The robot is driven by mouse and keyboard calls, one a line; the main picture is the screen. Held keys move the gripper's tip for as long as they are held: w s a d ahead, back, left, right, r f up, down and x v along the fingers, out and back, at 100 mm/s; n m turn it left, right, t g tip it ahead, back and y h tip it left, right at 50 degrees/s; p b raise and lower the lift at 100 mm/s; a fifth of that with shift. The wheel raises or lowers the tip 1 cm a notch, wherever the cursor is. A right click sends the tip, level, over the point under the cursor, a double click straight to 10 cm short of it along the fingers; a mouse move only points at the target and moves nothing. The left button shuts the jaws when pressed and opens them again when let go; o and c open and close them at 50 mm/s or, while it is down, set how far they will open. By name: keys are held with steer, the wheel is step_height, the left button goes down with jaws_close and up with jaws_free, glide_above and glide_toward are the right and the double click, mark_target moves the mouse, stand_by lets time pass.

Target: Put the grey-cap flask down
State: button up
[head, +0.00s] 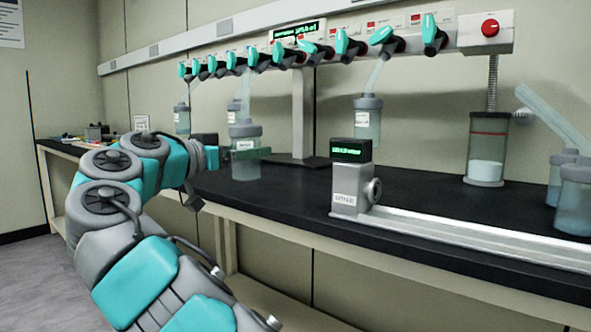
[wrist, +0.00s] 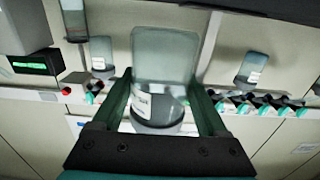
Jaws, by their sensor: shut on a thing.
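The grey-cap flask (head: 246,168) is a clear blue-grey jar with a grey cap and a white label. It is upright in the head view, over the black bench top (head: 290,184) near its front edge. I cannot tell whether its base touches the bench. My gripper (head: 243,154) is shut on the flask, with a green finger on each side of its body. In the wrist view, the picture is upside down: the flask (wrist: 164,58) stands between both fingers of my gripper (wrist: 163,95), with its cap towards the palm.
A grey device with a green display (head: 351,178) and a long rail (head: 470,237) occupy the bench to the right. Flasks hang from the teal-valved manifold, one at the left (head: 182,120) and one at the centre (head: 367,124). A stand base (head: 303,162) lies behind. More flasks (head: 577,195) stand far right.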

mark_target(238, 172)
steer(key=x, duration=0.3)
steer(key=a+x, duration=0.1)
steer(key=x, duration=0.3)
steer(key=w+f+p+x, duration=0.1)
steer(key=x, duration=0.2)
steer(key=shift+w+d, duration=0.1)
steer(key=shift+w, duration=0.2)
steer(key=shift+f+b, duration=0.6)
steer(key=shift+f, duration=1.2)
steer(key=shift+f, duration=0.1)
steer(key=shift+f, duration=0.15)
steer(key=o, duration=1.6)
steer(key=shift+r, duration=0.2)
steer(key=shift+r, duration=0.25)
steer(key=v, duration=1.2)
steer(key=shift+f, duration=0.15)
